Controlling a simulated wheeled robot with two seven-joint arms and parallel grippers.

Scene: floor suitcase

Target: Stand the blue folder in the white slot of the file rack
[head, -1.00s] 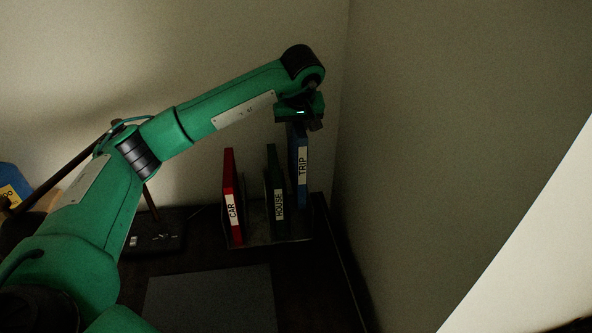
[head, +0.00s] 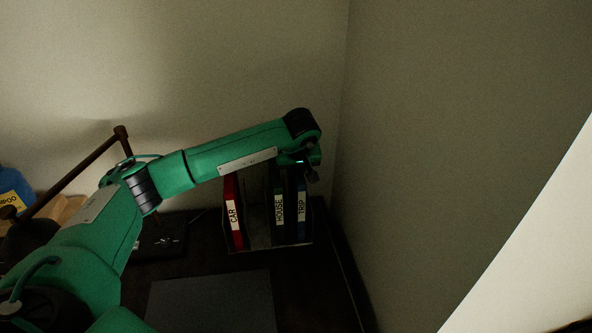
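The blue folder (head: 302,210), labelled TRIP, stands upright at the right end of the dark file rack (head: 262,246). My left gripper (head: 311,174) is at the top of the blue folder and appears shut on its upper edge; the fingertips are partly hidden. A red folder (head: 233,213) labelled CAR stands at the rack's left end. A dark green folder (head: 279,215) labelled HOUSE stands just left of the blue one. A gap shows between the red and green folders. The slot colours cannot be made out in the dim light. My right gripper is not in view.
The rack stands on a dark desk near the wall corner, with the right wall close beside it. A dark flat panel (head: 212,303) lies in front. A brown lamp arm (head: 75,175) and a blue bottle with a yellow label (head: 12,190) are at the left.

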